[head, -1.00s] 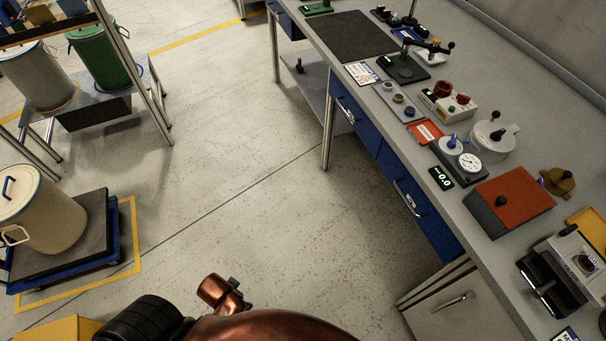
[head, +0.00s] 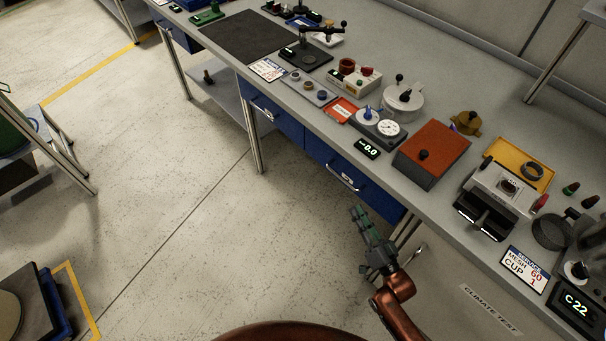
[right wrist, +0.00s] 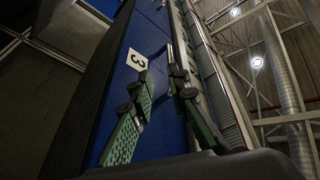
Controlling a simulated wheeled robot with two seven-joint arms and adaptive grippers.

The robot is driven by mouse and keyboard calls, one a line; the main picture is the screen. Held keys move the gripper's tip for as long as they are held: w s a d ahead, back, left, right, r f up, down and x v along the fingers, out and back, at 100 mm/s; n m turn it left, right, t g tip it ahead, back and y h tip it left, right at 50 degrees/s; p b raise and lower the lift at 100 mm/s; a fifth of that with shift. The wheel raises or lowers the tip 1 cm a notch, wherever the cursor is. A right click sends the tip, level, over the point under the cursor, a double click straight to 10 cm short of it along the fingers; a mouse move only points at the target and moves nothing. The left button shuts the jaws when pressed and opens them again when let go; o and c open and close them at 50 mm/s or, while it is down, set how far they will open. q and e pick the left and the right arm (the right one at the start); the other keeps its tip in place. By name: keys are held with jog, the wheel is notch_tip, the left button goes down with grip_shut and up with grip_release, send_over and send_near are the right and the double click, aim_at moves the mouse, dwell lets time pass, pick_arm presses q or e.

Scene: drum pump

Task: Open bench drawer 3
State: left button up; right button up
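Bench drawer 3 (head: 352,184) is a blue drawer under the grey bench, with a metal bar handle (head: 343,177) on its front. It looks shut. My right gripper (head: 359,212) is just in front of and below the handle in the head view. In the right wrist view its green-padded fingers (right wrist: 160,84) are apart with nothing between the pads, facing the drawer front. Contact with the handle is not visible. My left gripper is out of view.
The bench top (head: 310,110) holds instruments, including a red-topped box (head: 432,152) above the drawer. Another blue drawer (head: 277,118) is to the left, and a grey cabinet (head: 460,290) is at the lower right.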

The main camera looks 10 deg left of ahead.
aim_at(341, 178)
jog(key=shift+y, duration=0.5)
jog(key=x, duration=0.3)
jog(key=r+b+x, duration=0.1)
jog(key=x, duration=0.7)
jog(key=shift+w+d+r+b, duration=0.2)
jog(key=shift+r+b, duration=0.1)
jog(key=shift+r, duration=0.05)
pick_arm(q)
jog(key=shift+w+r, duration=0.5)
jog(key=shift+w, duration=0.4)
pick_arm(e)
jog(key=shift+w+a+r, duration=0.25)
jog(key=shift+w+a, duration=0.15)
jog(key=shift+w, duration=0.1)
jog(key=shift+c, duration=0.3)
grip_shut()
